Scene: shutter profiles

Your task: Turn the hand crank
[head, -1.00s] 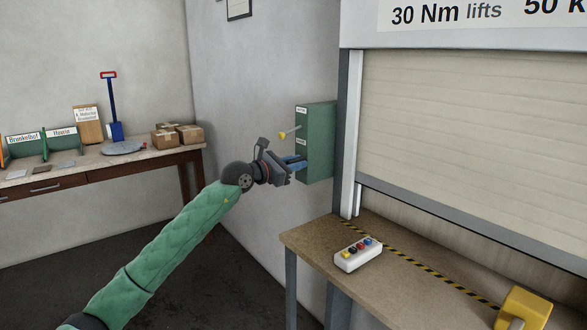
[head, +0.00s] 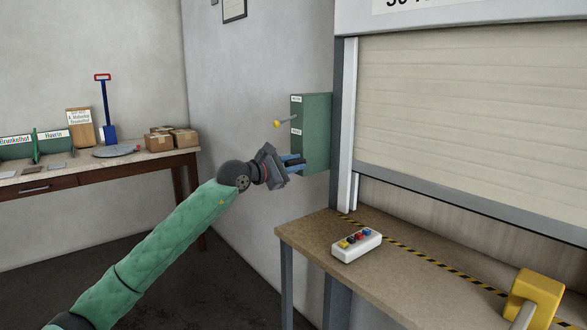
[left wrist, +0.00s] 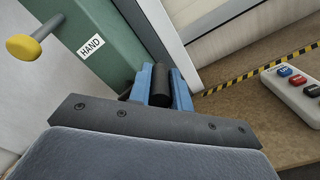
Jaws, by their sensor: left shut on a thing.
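A green box (head: 318,125) is mounted on the wall beside the shutter. A yellow knob (head: 277,124) on a grey stem sticks out from its face, and it also shows in the left wrist view (left wrist: 23,47). My left gripper (head: 300,162) is at the lower part of the box face. In the left wrist view its blue fingers (left wrist: 167,88) are shut around the black grip of the hand crank (left wrist: 160,84), near a "HAND" label. The rest of the crank is mostly hidden by the gripper. My right gripper is not in view.
A bench (head: 310,238) below the shutter (head: 460,115) carries a white push-button box (head: 356,245) and a yellow block (head: 538,290) with a grey handle. A side table (head: 100,166) with cartons and a blue shovel stands at the back left.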

